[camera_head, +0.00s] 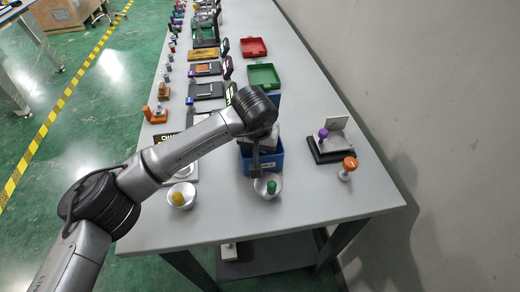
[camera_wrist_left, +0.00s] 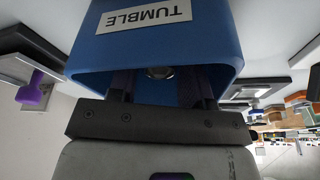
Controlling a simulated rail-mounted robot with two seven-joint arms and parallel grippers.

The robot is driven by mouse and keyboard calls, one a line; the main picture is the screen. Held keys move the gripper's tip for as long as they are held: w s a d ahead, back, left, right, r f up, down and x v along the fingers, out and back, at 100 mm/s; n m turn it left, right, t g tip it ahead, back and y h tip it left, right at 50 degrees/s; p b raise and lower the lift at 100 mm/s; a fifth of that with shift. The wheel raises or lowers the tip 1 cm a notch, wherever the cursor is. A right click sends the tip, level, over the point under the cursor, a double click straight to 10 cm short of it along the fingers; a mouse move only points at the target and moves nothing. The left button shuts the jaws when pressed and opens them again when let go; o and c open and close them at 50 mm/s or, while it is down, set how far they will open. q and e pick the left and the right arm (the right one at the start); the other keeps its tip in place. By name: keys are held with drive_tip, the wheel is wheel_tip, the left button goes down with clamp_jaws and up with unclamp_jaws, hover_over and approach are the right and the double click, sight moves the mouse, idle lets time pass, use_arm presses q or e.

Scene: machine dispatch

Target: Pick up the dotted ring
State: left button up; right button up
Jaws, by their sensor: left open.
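My left gripper reaches over the blue bin (camera_head: 276,167) near the front of the table in the head view; its wrist hides much of the bin. In the left wrist view the blue bin (camera_wrist_left: 215,35), labelled TUMBLE, appears upside down. The fingers of my left gripper (camera_wrist_left: 161,88) are apart and extend into the bin's opening. A small round metallic piece (camera_wrist_left: 160,72) shows between them, inside the bin. I cannot tell whether it is the dotted ring, as no dots are readable. My right gripper is in neither view.
Bowls with a yellow knob (camera_head: 178,198) and a green knob (camera_head: 272,187) stand at the front. A black stand with a purple knob (camera_head: 323,133) and an orange-topped piece (camera_head: 349,164) are at the right. Green (camera_head: 263,87) and red trays (camera_head: 253,57) lie farther back.

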use_arm(q)
drive_tip(key=c, duration=0.7)
drive_tip(key=shift+r, duration=0.1)
